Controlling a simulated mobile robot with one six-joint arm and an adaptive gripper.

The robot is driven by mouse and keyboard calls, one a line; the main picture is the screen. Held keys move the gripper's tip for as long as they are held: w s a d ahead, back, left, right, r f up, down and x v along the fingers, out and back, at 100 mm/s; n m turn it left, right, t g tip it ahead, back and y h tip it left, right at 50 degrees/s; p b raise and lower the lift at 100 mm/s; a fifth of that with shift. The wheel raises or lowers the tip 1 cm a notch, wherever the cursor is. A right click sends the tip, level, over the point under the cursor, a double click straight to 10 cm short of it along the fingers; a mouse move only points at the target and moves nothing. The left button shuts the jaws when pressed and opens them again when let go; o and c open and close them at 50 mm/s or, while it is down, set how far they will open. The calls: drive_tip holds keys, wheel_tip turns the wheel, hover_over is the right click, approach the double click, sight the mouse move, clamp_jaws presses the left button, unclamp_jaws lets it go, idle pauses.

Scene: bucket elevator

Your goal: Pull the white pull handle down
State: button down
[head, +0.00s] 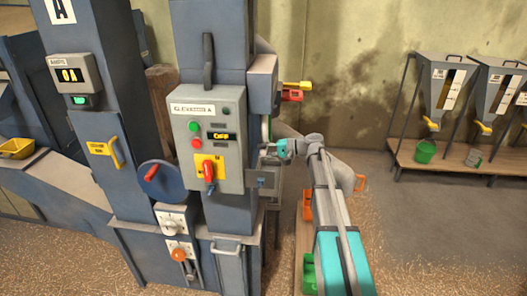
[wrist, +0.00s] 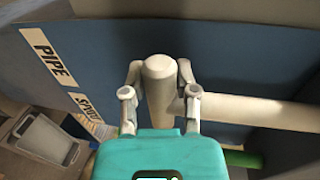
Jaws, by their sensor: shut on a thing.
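My gripper (wrist: 160,82) is shut on a white pull handle (wrist: 160,66). One finger lies on each side of its rounded upright end. A thick white bar (wrist: 250,110) runs from behind the right finger to the right, in front of a blue-grey panel. In the head view my gripper (head: 268,150) is at the right side of the blue column, just right of the grey control box. The handle is mostly hidden there by the gripper and the column's edge.
The grey control box (head: 231,120) has buttons, a display and a red switch (head: 208,170). PIPE and SPOUT labels (wrist: 47,55) are at left in the wrist view.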

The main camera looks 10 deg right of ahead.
wheel_tip(320, 180, down, 8)
drive_tip(key=b, duration=0.8)
drive_tip(key=shift+f, duration=0.25)
drive_tip(key=shift+s, duration=0.15)
drive_tip(key=shift+c, duration=1.9)
unclamp_jaws()
drive_tip(key=shift+f, duration=0.1)
drive_tip(key=shift+r, duration=0.25)
